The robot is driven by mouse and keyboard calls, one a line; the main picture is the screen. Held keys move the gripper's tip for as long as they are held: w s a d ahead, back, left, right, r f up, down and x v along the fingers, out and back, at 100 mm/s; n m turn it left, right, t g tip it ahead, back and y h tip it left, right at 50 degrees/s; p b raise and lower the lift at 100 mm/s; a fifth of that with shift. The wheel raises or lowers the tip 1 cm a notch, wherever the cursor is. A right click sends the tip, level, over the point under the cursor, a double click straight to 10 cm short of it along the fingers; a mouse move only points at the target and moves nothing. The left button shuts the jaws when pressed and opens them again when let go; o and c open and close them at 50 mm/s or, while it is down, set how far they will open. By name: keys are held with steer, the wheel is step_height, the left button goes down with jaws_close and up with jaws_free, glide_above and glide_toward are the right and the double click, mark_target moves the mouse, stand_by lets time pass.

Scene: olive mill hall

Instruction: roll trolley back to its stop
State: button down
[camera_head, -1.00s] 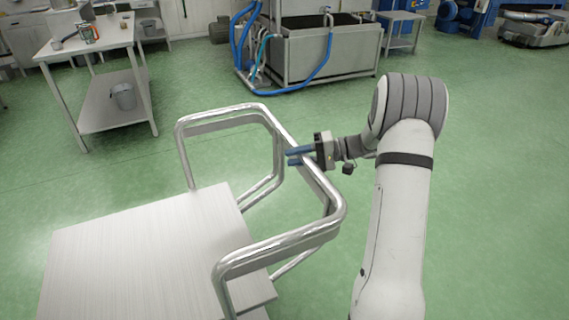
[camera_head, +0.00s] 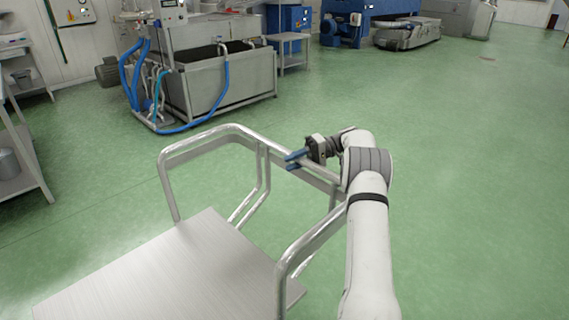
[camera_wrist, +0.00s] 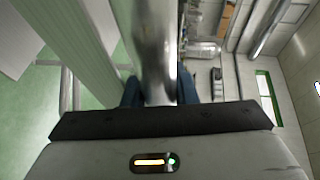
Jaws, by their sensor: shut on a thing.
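The trolley (camera_head: 170,272) is a flat steel platform with a bent tubular handle (camera_head: 208,142) at its far and right side. It stands on the floor at the lower left of the head view. My gripper (camera_head: 296,159) is shut on the top bar of the handle, its blue fingers around the tube. In the wrist view the handle tube (camera_wrist: 155,50) runs between the two fingers (camera_wrist: 158,92). The trolley's wheels are out of view. I see no stop that I can make out.
A steel washing tank (camera_head: 220,82) with blue hoses stands behind the trolley. A side table (camera_head: 16,150) is at the left edge. A small table (camera_head: 288,50) and blue machinery (camera_head: 350,15) are at the back. The green floor (camera_head: 470,180) is clear to the right.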

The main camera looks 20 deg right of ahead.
steer(key=shift+w+d+t+p, duration=0.2)
steer(key=shift+w+d, duration=0.3)
steer(key=shift+d, duration=0.2)
steer(key=shift+w+d+t+p, duration=0.1)
steer(key=shift+w+d+p, duration=0.05)
steer(key=shift+w+d, duration=0.4)
steer(key=shift+d, duration=0.15)
steer(key=c, duration=1.4)
jaws_free()
steer(key=shift+o, duration=1.2)
